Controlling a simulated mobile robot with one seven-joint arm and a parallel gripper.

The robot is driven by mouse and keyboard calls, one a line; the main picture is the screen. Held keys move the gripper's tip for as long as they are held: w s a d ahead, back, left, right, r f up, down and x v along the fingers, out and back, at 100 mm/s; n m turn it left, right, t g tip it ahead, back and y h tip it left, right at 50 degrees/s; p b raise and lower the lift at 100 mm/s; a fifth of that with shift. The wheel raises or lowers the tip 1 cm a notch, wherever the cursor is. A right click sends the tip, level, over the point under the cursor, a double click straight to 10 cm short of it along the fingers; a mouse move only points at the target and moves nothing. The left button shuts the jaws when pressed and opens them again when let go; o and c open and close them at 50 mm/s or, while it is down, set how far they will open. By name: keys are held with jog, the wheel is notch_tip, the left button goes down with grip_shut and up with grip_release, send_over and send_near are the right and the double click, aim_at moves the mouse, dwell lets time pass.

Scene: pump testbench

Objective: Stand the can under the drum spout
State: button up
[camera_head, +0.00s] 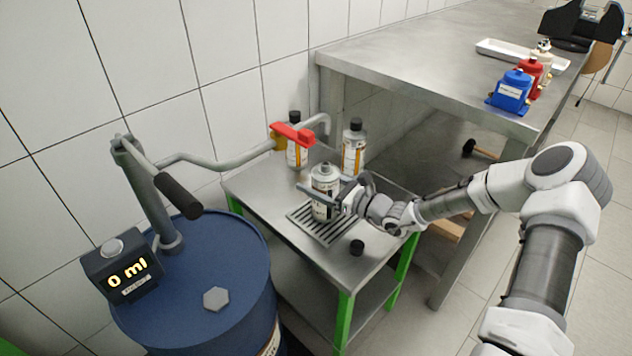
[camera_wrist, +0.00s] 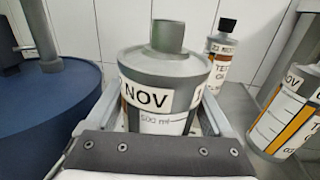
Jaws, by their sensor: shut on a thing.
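A grey can (camera_head: 325,182) with a white label stands upright at the drip grille (camera_head: 330,235) on the small steel table. It has no black cap on its neck. My gripper (camera_head: 329,196) is shut around its body from the right. In the wrist view the can (camera_wrist: 165,75) fills the middle, its label reading "NOV" and 500 ml. The blue drum (camera_head: 240,275) carries a hand pump, whose grey spout pipe (camera_head: 215,164) runs right past a red valve handle (camera_head: 292,134). The spout's bent end (camera_head: 324,119) shows above the can in the picture; exact alignment is unclear.
Two black-capped bottles (camera_head: 353,148) (camera_head: 295,150) stand behind the can. A loose black cap (camera_head: 357,247) lies at the table's front. The drum's display (camera_head: 125,270) reads 0 ml. A larger steel bench (camera_head: 430,60) rises at the right.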

aim_at(337, 190)
jog(key=shift+f, duration=0.15)
jog(key=o, duration=1.6)
jog(key=shift+d+r, duration=0.1)
jog(key=shift+r, duration=0.15)
jog(key=p+v, duration=0.3)
jog(key=v, duration=0.8)
jog(key=shift+s+d+f, duration=0.1)
jog(key=shift+s+d, duration=0.15)
jog(key=shift+d, duration=0.05)
